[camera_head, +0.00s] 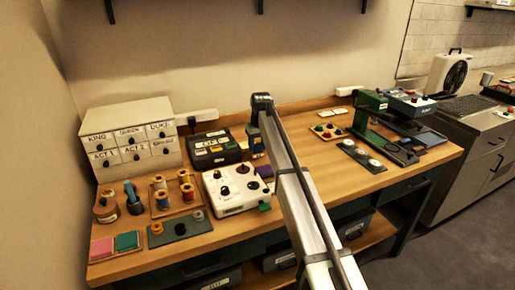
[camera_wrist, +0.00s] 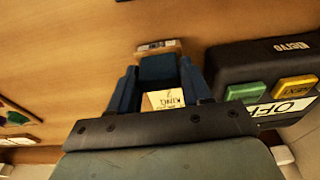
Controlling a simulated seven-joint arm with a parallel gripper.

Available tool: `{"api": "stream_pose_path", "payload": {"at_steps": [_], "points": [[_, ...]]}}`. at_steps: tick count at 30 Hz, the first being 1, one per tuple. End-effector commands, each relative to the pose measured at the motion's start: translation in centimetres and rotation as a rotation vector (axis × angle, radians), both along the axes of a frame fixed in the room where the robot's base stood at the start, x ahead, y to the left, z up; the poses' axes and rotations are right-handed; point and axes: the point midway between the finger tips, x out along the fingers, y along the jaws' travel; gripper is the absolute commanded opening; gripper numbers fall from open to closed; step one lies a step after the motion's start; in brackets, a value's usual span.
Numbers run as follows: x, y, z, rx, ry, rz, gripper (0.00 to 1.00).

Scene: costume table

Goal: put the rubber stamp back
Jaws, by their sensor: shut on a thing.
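My gripper (camera_wrist: 158,78) is shut on the rubber stamp in the wrist view. A wooden block (camera_wrist: 160,47) with a pale label shows just past the blue fingertips, and a cream label reading "KING 2" (camera_wrist: 163,100) shows between the fingers. The fingers hide much of the stamp. In the head view my gripper (camera_head: 257,142) hangs down over the back middle of the table, right of the black box. A pink pad (camera_head: 102,248) and a teal pad (camera_head: 127,241) lie at the front left. I cannot tell whether the stamp touches the table.
The black box (camera_head: 215,149) with coloured buttons is close beside my gripper. A white knobbed box (camera_head: 236,189) stands in front. Spools (camera_head: 185,190), a bottle (camera_head: 105,208) and labelled drawers (camera_head: 131,136) are left. A tray of coloured pieces (camera_head: 328,131) and a green machine (camera_head: 372,103) are right.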

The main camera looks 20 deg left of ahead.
Motion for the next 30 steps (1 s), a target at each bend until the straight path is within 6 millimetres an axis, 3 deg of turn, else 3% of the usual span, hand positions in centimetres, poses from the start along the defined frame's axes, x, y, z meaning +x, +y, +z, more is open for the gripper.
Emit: {"api": "stream_pose_path", "payload": {"at_steps": [3,15,16,21,24,30], "points": [[-0.05,-0.04,-1.19,-0.001,0.001,0.000,0.29],[-0.02,-0.01,-1.57,0.000,0.000,0.000,0.29],[-0.01,-0.01,-1.57,0.000,0.000,0.000,0.50],[-0.01,-0.01,-1.53,0.000,0.000,0.000,0.67],[-0.01,-0.01,-1.52,0.000,0.000,0.000,0.74],[0.00,0.00,-1.50,0.000,0.000,0.000,0.74]]}}
